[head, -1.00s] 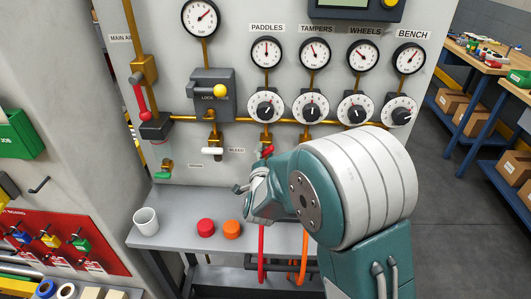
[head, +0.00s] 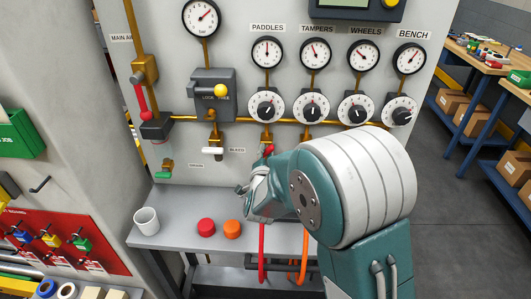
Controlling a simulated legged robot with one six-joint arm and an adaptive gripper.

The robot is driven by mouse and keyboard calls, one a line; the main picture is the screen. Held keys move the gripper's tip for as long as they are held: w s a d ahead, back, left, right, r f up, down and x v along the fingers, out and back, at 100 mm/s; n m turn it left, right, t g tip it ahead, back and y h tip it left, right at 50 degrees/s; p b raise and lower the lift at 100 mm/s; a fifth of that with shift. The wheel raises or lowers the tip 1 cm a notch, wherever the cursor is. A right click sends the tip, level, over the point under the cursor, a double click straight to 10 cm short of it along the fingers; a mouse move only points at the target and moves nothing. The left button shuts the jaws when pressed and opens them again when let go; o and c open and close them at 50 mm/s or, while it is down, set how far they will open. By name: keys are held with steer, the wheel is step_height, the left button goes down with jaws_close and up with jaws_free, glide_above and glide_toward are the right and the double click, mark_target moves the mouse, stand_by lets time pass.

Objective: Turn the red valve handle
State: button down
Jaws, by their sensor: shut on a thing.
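A small red valve handle (head: 269,149) sits on the brass pipe below the PADDLES regulator, at the middle of the head view. My gripper (head: 260,171) is right at it, just below and in front, and is shut on it. My wrist and the gripper's body hide most of the handle and the contact between fingers and handle. Another, longer red lever (head: 142,101) is on the MAIN AIR pipe at the left of the panel, apart from my gripper.
A grey shelf (head: 180,233) below holds a white cup (head: 146,220), a red cap (head: 206,227) and an orange cap (head: 232,229). Red and orange hoses hang below my gripper. Gauges and dials line the panel (head: 165,20) above. Workbenches stand at the far right.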

steer(key=n, duration=0.5)
steer(key=shift+a+r+n, duration=0.1)
steer(key=shift+n, duration=1.7)
steer(key=c, duration=0.6)
jaws_free()
steer(key=shift+a, duration=0.1)
steer(key=shift+c, duration=0.2)
steer(key=s, duration=1.2)
steer(key=shift+a, duration=0.25)
steer(key=shift+w, duration=0.1)
